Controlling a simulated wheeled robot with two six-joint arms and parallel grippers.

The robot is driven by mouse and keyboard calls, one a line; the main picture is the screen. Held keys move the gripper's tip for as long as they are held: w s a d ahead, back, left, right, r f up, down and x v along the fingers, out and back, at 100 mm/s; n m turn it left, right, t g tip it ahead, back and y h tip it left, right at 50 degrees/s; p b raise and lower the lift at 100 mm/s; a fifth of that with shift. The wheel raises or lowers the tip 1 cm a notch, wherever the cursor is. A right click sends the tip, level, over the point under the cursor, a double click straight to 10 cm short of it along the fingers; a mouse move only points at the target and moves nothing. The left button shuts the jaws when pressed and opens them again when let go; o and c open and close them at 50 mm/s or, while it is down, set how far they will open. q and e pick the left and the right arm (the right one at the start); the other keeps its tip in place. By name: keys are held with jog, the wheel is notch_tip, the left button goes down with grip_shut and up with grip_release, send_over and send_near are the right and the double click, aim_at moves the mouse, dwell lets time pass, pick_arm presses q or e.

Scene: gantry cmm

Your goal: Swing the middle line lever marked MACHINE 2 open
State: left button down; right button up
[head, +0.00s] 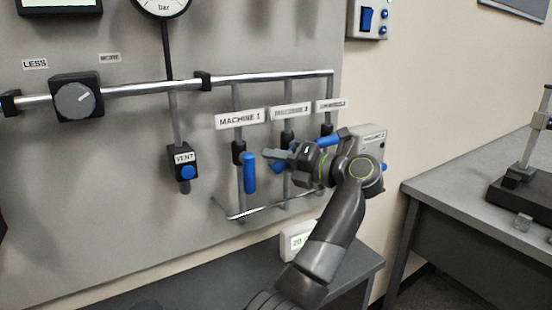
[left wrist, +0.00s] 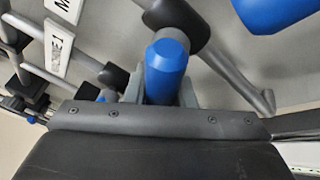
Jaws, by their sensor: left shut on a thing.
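The middle line's label (head: 291,111), partly blurred, sits on the wall panel between the MACHINE 1 label (head: 240,118) and a third label. My left gripper (head: 276,155) is at the middle line and shut on its blue lever handle (head: 277,167). The gripper hides much of that lever. In the left wrist view, the blue handle (left wrist: 166,72) stands between the two grey fingers, its rounded end facing the camera. The MACHINE 1 lever (head: 249,173) hangs straight down, just left of the gripper. My right gripper is not in view.
Another blue handle (head: 328,140) lies sideways right of the gripper. A horizontal pipe (head: 150,88) runs above the levers, and a thin rail (head: 265,208) below them. A VENT valve (head: 184,165) is left. A small display box (head: 296,240) stands on the bench below.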

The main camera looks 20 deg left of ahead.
pick_arm(q)
jog(key=shift+w+d+f+n, duration=0.1)
jog(key=shift+f+n, duration=0.15)
jog(key=shift+n, duration=0.05)
jog(key=c, duration=1.2)
grip_release()
jog(key=shift+c, duration=0.2)
jog(key=shift+r, duration=0.1)
